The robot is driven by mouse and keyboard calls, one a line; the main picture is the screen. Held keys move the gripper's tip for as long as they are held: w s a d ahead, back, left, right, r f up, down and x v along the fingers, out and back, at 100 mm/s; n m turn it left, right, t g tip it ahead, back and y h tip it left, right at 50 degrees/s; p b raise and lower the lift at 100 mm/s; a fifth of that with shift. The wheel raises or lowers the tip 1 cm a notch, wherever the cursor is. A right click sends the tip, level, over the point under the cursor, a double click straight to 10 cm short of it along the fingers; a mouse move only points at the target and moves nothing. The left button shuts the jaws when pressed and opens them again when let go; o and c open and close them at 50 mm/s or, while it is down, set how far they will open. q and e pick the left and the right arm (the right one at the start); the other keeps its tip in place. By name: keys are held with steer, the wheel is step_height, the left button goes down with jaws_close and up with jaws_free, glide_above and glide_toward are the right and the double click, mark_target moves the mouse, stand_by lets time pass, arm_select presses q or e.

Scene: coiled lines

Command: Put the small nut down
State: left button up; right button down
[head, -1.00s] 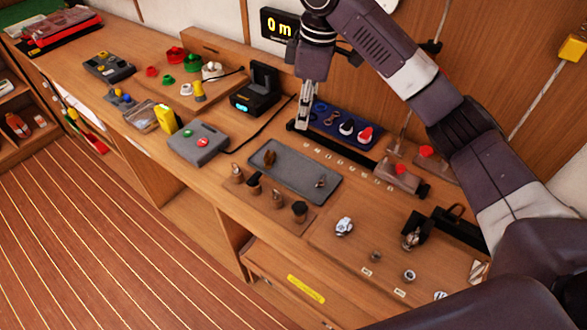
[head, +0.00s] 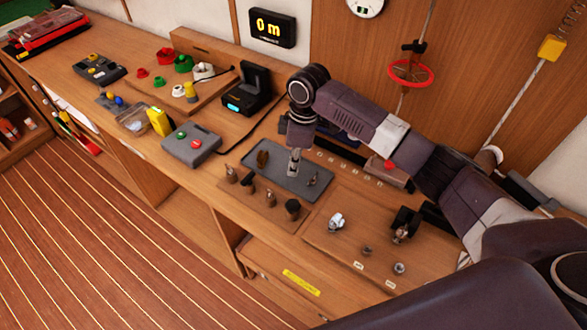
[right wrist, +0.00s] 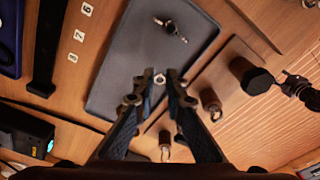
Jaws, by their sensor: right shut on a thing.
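My right gripper (head: 294,166) hangs over the grey tray (head: 282,184), fingers pointing down. In the right wrist view its fingertips (right wrist: 161,78) are closed on a small silver ring, the small nut (right wrist: 160,80). The nut is too small to make out in the head view. The grey tray (right wrist: 112,88) lies below the fingers in the right wrist view; I cannot tell how high the nut is above it. A small metal piece with a ring (head: 313,178) lies on the tray, also in the wrist view (right wrist: 171,28). My left gripper is not in view.
To the right, a wooden panel holds small metal parts (head: 336,222). A grey button box (head: 191,145) stands left.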

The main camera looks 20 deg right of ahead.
mark_target(294, 179)
steer(key=shift+f, duration=1.45)
steer(key=shift+f, duration=0.15)
steer(key=c, duration=2)
jaws_free()
steer(key=shift+o, duration=0.2)
step_height(294, 179, up, 12)
steer(key=d+b, duration=0.1)
steer(key=shift+s+d+b, duration=0.15)
steer(key=shift+s+b, duration=0.15)
steer(key=shift+b, duration=0.1)
